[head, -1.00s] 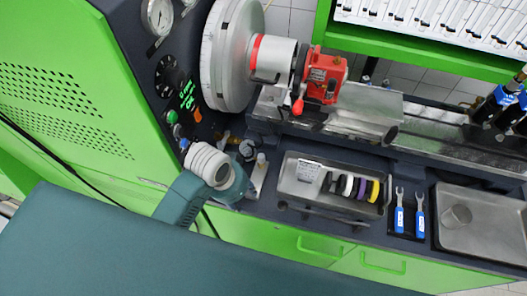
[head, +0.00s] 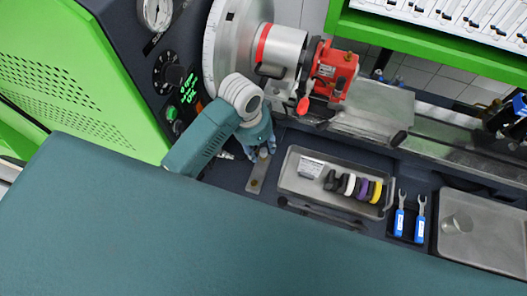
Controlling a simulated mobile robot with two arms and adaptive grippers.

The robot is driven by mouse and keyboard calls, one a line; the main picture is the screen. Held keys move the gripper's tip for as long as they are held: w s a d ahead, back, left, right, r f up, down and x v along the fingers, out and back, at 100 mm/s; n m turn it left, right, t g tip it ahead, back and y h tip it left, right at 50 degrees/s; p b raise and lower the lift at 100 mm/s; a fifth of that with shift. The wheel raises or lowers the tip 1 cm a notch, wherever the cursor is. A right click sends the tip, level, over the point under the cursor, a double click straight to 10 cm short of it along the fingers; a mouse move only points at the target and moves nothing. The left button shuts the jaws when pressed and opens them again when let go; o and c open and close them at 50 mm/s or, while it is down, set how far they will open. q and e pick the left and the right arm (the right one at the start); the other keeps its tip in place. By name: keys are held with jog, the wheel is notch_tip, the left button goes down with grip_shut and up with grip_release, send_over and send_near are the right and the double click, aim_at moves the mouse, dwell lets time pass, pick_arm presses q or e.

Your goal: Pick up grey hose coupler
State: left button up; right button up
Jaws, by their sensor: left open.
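My left gripper (head: 262,148), on its teal arm with a pale ribbed joint, points down over the small metal plate (head: 257,182) left of the parts tray. It is open. Its wrist covers much of the fingers and the bench beneath them. Small fittings stand at the plate, but they are too small and too covered to single out the grey hose coupler. I cannot tell whether the fingers touch anything. My right gripper is not in view.
A grey tray (head: 291,184) holds a labelled block and a row of coloured rings. Two blue-handled wrenches (head: 399,221) and a second tray (head: 480,240) lie further right. The large disc (head: 218,50) and red-and-silver pump (head: 328,70) stand behind my gripper.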

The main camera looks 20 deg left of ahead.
aim_at(263, 150)
pick_arm(q)
jog(key=f, duration=0.1)
jog(key=f+p, duration=0.1)
jog(key=w+f, duration=0.1)
jog(key=shift+d+f, duration=0.4)
jog(key=shift+f+p, duration=0.3)
jog(key=shift+f, duration=0.15)
grip_shut()
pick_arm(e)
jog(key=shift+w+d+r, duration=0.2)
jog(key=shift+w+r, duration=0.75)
